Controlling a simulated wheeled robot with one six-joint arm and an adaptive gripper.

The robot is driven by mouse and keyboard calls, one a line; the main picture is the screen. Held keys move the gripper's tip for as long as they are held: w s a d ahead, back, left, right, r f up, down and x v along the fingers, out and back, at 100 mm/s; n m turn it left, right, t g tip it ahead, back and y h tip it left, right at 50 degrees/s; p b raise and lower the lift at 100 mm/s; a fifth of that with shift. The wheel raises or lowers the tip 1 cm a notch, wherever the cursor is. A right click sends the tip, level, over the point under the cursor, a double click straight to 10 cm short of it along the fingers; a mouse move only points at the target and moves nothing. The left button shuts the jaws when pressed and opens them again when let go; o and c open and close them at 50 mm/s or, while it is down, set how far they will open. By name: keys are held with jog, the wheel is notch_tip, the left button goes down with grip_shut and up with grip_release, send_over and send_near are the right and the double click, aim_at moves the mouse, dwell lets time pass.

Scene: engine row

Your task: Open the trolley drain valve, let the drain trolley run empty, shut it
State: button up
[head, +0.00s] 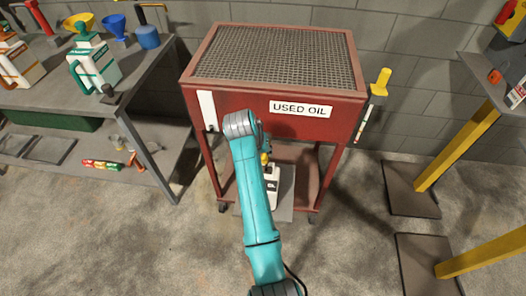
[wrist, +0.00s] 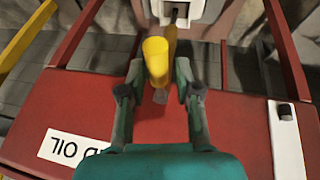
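The red drain trolley (head: 230,110), labelled USED OIL, stands against the wall with a grid top. A yellow valve handle (wrist: 156,58) shows below its front in the wrist view, and partly beside my arm in the head view (head: 264,158). My gripper (wrist: 159,72) is open, with its fingers on either side of the handle and gaps visible between; contact is not clear. A white oil container (head: 273,190) stands under the valve on the trolley's lower shelf. A white strip gauge (head: 207,110) is on the trolley's front left; its level is unreadable. My arm hides the gripper in the head view.
A grey workbench (head: 130,90) with jugs and funnels stands at left. Yellow posts (head: 450,150) on dark base plates stand at right. The floor in front is clear.

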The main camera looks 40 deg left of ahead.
jog(key=v, duration=1.2)
dwell(0.4)
